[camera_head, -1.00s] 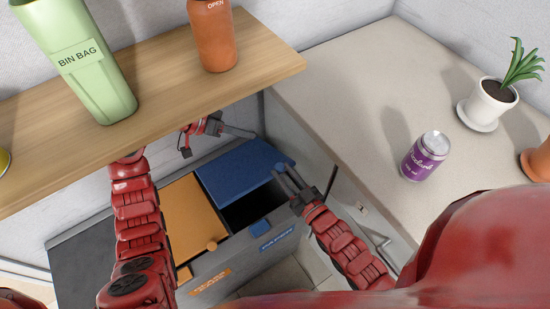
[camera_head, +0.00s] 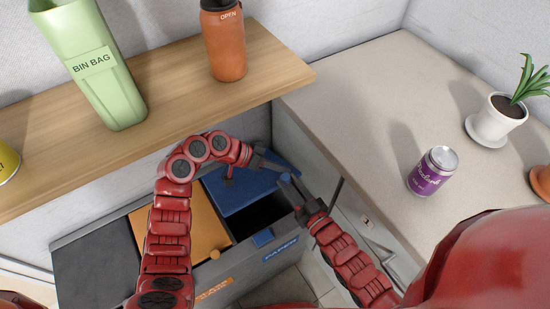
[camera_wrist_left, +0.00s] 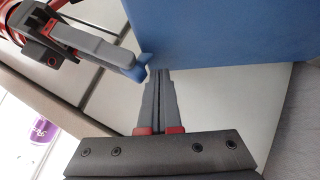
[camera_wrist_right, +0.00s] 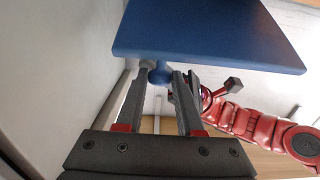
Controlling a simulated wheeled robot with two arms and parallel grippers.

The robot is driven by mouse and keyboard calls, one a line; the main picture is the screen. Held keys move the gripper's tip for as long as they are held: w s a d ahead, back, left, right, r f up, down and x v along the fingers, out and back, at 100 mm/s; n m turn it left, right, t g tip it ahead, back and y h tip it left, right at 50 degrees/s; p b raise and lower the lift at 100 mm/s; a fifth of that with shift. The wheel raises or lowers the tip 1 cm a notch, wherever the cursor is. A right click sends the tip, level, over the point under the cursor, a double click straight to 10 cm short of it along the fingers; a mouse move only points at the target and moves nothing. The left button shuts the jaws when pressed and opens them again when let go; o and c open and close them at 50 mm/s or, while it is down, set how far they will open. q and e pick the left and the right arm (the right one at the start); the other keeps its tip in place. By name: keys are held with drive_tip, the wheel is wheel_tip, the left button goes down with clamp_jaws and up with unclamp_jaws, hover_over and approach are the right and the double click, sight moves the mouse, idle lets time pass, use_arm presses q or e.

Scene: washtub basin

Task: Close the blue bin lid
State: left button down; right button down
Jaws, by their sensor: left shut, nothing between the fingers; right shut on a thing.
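The blue bin lid (camera_head: 226,197) is tilted up, with the dark bin opening (camera_head: 260,218) showing beneath it. It also shows in the left wrist view (camera_wrist_left: 215,30) and the right wrist view (camera_wrist_right: 210,32). My right gripper (camera_head: 288,181) is shut on the lid's blue knob (camera_wrist_right: 159,73) at the lid's edge. My left gripper (camera_head: 275,163) is shut and empty beside the lid, close to the right gripper. In the left wrist view, its fingertips (camera_wrist_left: 158,73) are just below the lid's edge, near the knob; whether they touch it I cannot tell.
The orange bin lid (camera_head: 190,222) and a dark grey lid (camera_head: 95,265) lie closed to the left. A wooden shelf (camera_head: 165,120) with a green bin-bag box (camera_head: 105,85) and orange bottle (camera_head: 224,45) overhangs the bins. The counter (camera_head: 350,110) with a purple can (camera_head: 433,172) borders the right.

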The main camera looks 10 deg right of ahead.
use_arm(q)
drive_tip(key=shift+s+d+f, duration=0.1)
drive_tip(key=shift+f, duration=0.15)
use_arm(e)
drive_tip(key=shift+f, duration=0.15)
use_arm(q)
drive_tip(key=shift+s+d+f, duration=0.1)
drive_tip(key=shift+s+f, duration=0.25)
drive_tip(key=shift+s+f+t, duration=0.15)
drive_tip(key=shift+f+t, duration=0.15)
use_arm(e)
drive_tip(key=shift+a+r, duration=0.1)
drive_tip(key=shift+r, duration=0.15)
use_arm(q)
drive_tip(key=shift+f, duration=0.1)
use_arm(e)
drive_tip(key=c, duration=0.8)
unclamp_jaws()
use_arm(q)
drive_tip(key=shift+w, duration=0.2)
use_arm(e)
drive_tip(key=shift+o, duration=1.3)
drive_tip(key=shift+w+f, duration=0.1)
drive_tip(key=shift+w, duration=0.1)
